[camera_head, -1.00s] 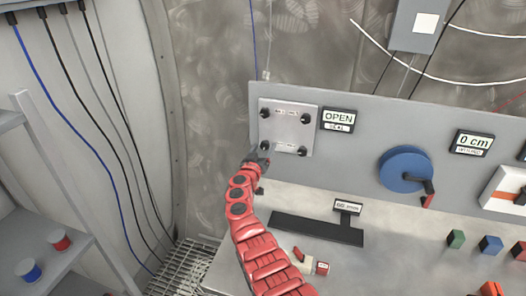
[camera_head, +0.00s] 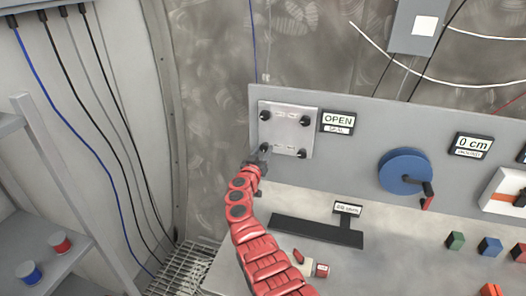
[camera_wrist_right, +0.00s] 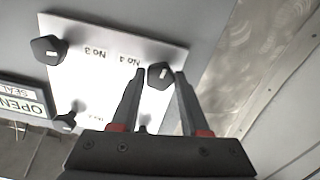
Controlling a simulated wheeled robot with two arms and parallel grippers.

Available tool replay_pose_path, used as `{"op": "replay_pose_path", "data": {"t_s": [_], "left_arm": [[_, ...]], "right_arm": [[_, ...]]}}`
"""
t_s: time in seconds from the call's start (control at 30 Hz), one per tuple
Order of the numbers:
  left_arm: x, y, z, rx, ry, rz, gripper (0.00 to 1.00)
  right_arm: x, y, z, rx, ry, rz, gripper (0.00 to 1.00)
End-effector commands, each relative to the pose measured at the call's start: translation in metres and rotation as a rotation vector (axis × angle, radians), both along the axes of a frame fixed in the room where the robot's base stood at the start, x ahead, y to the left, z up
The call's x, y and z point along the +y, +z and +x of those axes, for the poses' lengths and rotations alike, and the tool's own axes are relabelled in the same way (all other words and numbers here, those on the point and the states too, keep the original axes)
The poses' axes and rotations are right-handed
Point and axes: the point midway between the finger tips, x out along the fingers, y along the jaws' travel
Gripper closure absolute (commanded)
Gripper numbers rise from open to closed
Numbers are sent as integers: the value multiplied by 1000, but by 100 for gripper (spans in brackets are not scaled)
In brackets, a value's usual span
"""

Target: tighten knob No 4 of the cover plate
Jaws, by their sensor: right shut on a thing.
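The pale square cover plate (camera_head: 287,136) is on the upright grey panel, with dark knobs at its corners. Knob No 4 (camera_wrist_right: 160,75) sits between the fingers of my right gripper (camera_wrist_right: 160,78) in the wrist view, beside its upside-down label. In the head view my right gripper (camera_head: 260,155) is at the plate's lower left corner, shut on that knob and partly covering it. Knob No 3 (camera_wrist_right: 48,50) is at the neighbouring corner and also shows in the head view (camera_head: 302,153). My left gripper is not in view.
An OPEN seal display (camera_head: 338,121) is right of the plate. A blue wheel with a handle (camera_head: 404,169) is farther right. A black T-shaped slot (camera_head: 315,231) and several coloured blocks are on the console below. A shelf (camera_head: 60,255) stands at left.

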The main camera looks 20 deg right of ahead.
Motion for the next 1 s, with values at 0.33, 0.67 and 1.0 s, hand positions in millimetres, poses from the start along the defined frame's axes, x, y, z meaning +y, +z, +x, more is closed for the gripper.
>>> {"op": "replay_pose_path", "data": {"t_s": [0.33, 0.67, 1.0], "left_arm": [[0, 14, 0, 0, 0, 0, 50], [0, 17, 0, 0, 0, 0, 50], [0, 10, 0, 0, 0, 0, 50]], "right_arm": [[0, 3, 0, -151, 2, 223, 100], [-1, 1, 0, -327, 0, 483, 100], [-1, 0, 0, -508, -1, 748, 100]]}}
